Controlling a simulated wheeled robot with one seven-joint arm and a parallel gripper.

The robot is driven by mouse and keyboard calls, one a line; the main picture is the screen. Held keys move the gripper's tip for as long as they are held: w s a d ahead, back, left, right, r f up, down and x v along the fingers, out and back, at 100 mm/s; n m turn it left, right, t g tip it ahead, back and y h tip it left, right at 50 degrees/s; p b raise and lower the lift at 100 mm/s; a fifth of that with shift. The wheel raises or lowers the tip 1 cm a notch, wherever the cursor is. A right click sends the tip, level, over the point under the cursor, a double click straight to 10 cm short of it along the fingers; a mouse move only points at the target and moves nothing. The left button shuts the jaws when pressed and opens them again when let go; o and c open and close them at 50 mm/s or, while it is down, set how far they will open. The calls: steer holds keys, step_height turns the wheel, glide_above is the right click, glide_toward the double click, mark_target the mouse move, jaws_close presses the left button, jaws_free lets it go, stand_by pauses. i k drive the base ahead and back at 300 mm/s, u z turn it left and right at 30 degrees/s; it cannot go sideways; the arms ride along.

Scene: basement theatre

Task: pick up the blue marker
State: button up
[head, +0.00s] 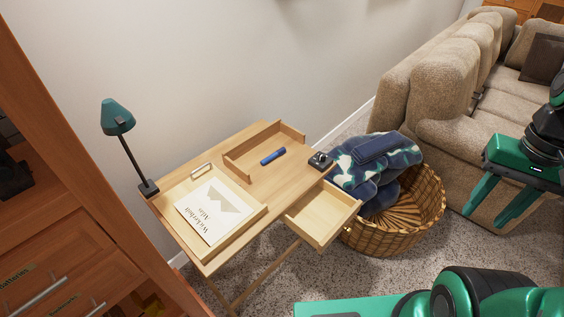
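The blue marker (273,156) lies on its side on the top of a small wooden desk (283,185), by the raised wooden tray edge at the back. My gripper (500,198) is at the right of the head view, in front of the sofa and far from the desk. Its two green fingers point down and to the left, spread apart with nothing between them. The marker is in full view and nothing touches it but the desk area beneath it.
A wicker basket (425,215) with a blanket (375,160), a sofa (445,95) and a wooden cabinet (60,180) stand around.

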mark_target(281, 150)
steer(key=u, duration=1.45)
steer(key=i, duration=0.45)
steer(key=z, duration=0.1)
